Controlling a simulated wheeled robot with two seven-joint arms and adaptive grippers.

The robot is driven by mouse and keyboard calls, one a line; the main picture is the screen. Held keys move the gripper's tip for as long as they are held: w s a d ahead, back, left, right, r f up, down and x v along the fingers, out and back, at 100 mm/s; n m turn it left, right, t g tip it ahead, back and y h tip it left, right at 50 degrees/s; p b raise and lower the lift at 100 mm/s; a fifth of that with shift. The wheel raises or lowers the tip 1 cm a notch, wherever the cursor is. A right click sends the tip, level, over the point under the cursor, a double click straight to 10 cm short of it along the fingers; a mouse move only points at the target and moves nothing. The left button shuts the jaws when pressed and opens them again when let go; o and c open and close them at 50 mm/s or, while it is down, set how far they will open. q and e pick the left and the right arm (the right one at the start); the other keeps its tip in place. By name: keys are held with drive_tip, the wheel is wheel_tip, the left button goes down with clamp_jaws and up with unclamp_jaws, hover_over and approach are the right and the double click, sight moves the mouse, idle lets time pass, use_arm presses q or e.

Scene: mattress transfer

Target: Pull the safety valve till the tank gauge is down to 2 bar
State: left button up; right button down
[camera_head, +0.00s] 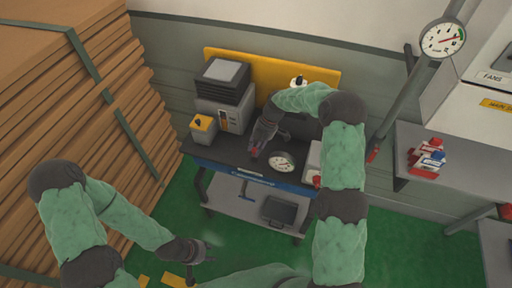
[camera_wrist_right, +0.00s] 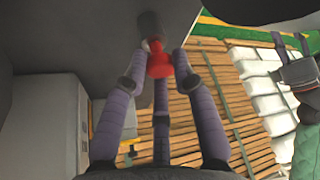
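A red knob-like piece (camera_wrist_right: 160,66), which looks like the safety valve, hangs from a dark fitting in the right wrist view. It shows as a small red spot (camera_head: 254,152) in the head view. My right gripper (camera_head: 259,143) is over the bench; in its wrist view the fingertips (camera_wrist_right: 163,60) close in around the red piece and appear to touch it. A round white gauge (camera_head: 281,162) lies just right of this gripper; its reading is too small to tell. My left gripper (camera_head: 204,250) hangs low over the green floor, away from the bench; its finger opening is unclear.
A larger gauge (camera_head: 442,39) with red needle and green zone is on a pipe at upper right. Stacked timber (camera_head: 60,130) fills the left. A boxy machine (camera_head: 222,95) and yellow-topped box (camera_head: 203,125) stand at the bench's left. A shelf (camera_head: 470,160) juts out right.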

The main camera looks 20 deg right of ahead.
drive_tip(key=shift+r, duration=0.8)
drive_tip(key=c, duration=1)
unclamp_jaws()
drive_tip(key=shift+s+a, duration=0.1)
drive_tip(key=v, duration=1.2)
